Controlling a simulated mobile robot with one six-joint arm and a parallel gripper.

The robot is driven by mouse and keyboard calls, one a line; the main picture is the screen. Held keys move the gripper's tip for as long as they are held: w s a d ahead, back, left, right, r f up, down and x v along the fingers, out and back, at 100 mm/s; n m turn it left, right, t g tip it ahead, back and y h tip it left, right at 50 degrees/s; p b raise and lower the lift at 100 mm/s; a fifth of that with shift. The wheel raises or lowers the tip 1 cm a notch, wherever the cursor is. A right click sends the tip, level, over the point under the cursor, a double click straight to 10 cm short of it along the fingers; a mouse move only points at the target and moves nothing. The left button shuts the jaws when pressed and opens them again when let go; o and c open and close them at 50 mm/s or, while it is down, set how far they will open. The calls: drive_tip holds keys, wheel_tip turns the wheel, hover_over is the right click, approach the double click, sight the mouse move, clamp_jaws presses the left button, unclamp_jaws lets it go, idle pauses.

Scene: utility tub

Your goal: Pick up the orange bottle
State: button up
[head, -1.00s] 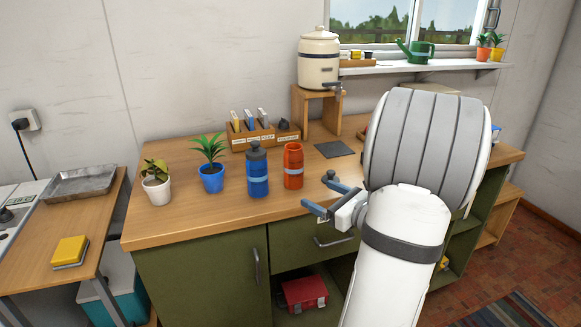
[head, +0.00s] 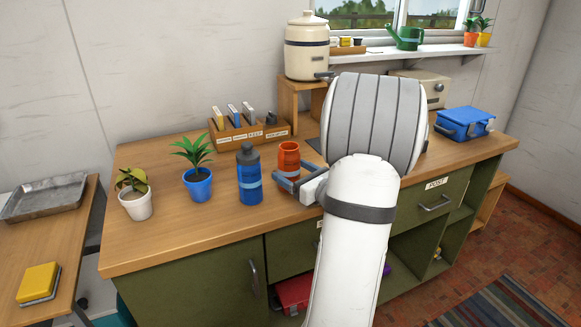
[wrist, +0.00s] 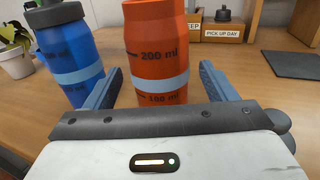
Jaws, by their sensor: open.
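The orange bottle (head: 288,156) stands upright on the wooden worktop, to the right of the blue bottle (head: 249,176). In the wrist view the orange bottle (wrist: 158,55) has a pale blue band and volume marks, and it stands between the two blue fingers of my gripper (wrist: 158,85). The fingers are open, with a gap visible on each side of the bottle. The blue bottle (wrist: 72,48) is just outside the left finger. In the head view my gripper (head: 287,184) hides the lower part of the orange bottle.
A plant in a blue pot (head: 197,186) and one in a white pot (head: 136,205) stand at the left. A wooden organizer (head: 247,137) is behind the bottles. A blue toolbox (head: 465,124) sits at the right end of the worktop (head: 185,235), whose front left is clear.

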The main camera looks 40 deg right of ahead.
drive_tip(key=shift+w+a, duration=0.1)
drive_tip(key=shift+w, duration=1.15)
drive_tip(key=shift+s, duration=0.1)
drive_tip(key=c, duration=1.2)
